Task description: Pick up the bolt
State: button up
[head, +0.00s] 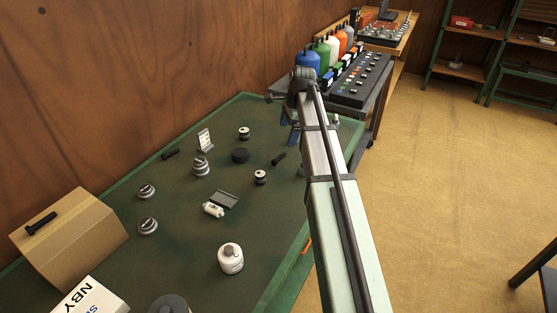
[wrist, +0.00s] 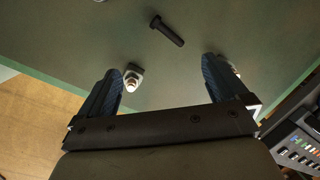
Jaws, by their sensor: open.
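A dark bolt (wrist: 166,30) with a round head lies on the green table (wrist: 90,30) in the wrist view, beyond my fingertips and slightly right of centre. My gripper (wrist: 162,65) is open and empty, its two blue-padded fingers wide apart. In the head view, a black bolt (head: 278,159) lies near the table's right part, just left of my arm; it looks like the same one. Similar black bolts lie at the back left (head: 171,154) and on top of a cardboard box (head: 41,224). My arm hides most of my gripper in the head view.
A small metal fitting (wrist: 132,77) lies by my left finger; another is partly hidden behind the right finger. Rollers, grey knobs, a black disc (head: 240,155) and a white canister (head: 231,258) stand on the table. A cart with coloured bottles (head: 307,62) stands beyond.

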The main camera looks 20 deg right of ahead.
jog(key=m, duration=1.1)
send_over(279, 157)
jog(key=shift+t, duration=0.4)
jog(key=f, duration=0.5)
jog(key=s+f, duration=0.1)
jog(key=f, duration=0.2)
jog(key=shift+d, duration=0.4)
jog(key=shift+s+x, duration=0.1)
jog(key=shift+x, duration=1.25)
jog(key=shift+s+x, duration=0.15)
jog(key=shift+x, duration=1.15)
jog(key=shift+d, duration=0.1)
jog(key=shift+c, duration=0.2)
jog(key=c, duration=0.9)
